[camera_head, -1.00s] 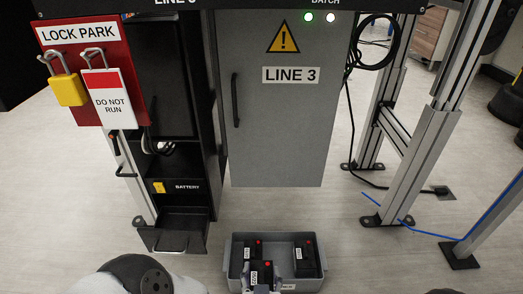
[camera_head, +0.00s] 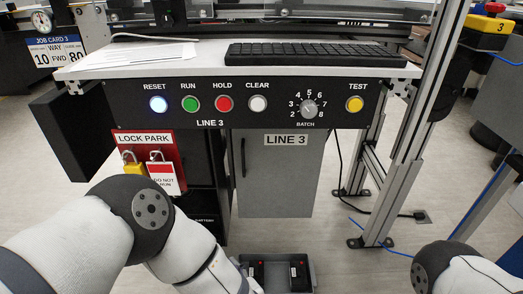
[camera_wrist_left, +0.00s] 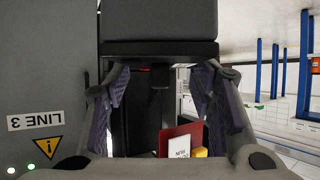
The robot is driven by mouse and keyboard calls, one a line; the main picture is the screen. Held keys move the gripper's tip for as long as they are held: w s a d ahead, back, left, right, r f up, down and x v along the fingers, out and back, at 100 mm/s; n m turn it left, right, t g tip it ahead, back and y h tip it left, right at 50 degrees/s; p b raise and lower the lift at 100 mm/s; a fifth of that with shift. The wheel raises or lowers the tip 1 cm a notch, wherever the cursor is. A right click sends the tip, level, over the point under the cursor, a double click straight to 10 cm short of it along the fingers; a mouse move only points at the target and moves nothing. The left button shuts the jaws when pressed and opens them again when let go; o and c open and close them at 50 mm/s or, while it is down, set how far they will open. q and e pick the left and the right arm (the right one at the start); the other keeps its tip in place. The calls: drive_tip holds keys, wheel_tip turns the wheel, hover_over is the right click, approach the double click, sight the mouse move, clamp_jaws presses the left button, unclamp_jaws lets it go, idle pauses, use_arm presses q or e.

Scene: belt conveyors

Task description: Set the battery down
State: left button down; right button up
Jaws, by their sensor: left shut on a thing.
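My left gripper (camera_wrist_left: 162,76) shows in the left wrist view, which is upside down. Its two fingers stand apart, with a dark block (camera_wrist_left: 160,22) across their tips. A grey bin (camera_head: 313,275) at the bottom holds black batteries with red dots, one at left (camera_head: 257,272) and one at right (camera_head: 298,277). My right gripper is out of view.
The Line 3 button panel (camera_head: 250,120) and its shelf with a keyboard (camera_head: 315,54) overhang the work area. Below are the red lock park board (camera_head: 127,139) and the grey Line 3 door (camera_head: 275,185). Metal frame posts (camera_head: 410,150) stand at right.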

use_arm(q)
drive_tip(key=s+a+r+n+g+y+p, duration=0.1)
drive_tip(key=s+a+r+p, duration=0.2)
drive_tip(key=r, duration=0.8)
drive_tip(key=s+a+r+n+g+y+p, duration=0.1)
drive_tip(key=s+a+r+p, duration=0.2)
drive_tip(key=r, duration=0.9)
drive_tip(key=s+a+r+n+y+p, duration=0.1)
drive_tip(key=s+a+r+n+p, duration=0.1)
drive_tip(key=r+p, duration=0.5)
wheel_tip(320, 180, up, 6)
drive_tip(key=shift+s+a+f+g, duration=0.25)
drive_tip(key=shift+s+a+g, duration=0.2)
drive_tip(key=shift+s, duration=0.45)
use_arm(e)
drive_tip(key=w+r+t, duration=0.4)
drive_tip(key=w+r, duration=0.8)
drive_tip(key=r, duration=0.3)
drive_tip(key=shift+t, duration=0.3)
